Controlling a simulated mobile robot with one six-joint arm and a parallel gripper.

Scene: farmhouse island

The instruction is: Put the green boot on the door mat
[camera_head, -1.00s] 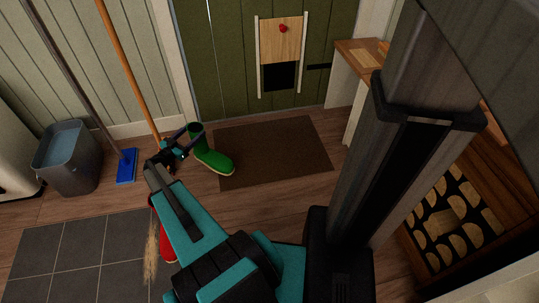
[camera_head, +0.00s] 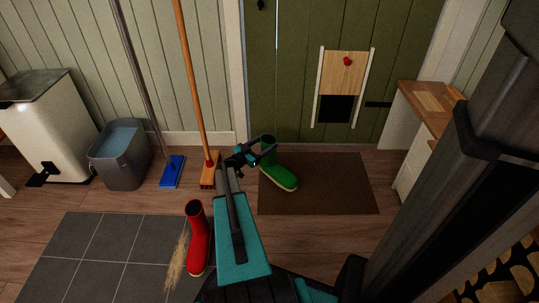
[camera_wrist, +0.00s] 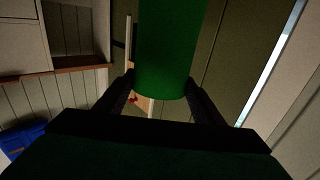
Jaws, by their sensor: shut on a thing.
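The green boot (camera_head: 281,174) stands roughly upright, its toe pointing to the lower right. In the head view it shows over the left part of the brown door mat (camera_head: 338,186). I cannot tell whether its sole touches the mat. My gripper (camera_head: 262,152) is shut on the upper shaft of the boot. In the wrist view the green shaft (camera_wrist: 168,48) fills the space between the two dark fingers. The sole is hidden in the wrist view.
A broom (camera_head: 209,172), blue mop (camera_head: 172,172), bucket (camera_head: 122,160) and white bin (camera_head: 48,128) line the wall. A green door (camera_head: 300,90) stands behind the mat. The mat's right side is clear.

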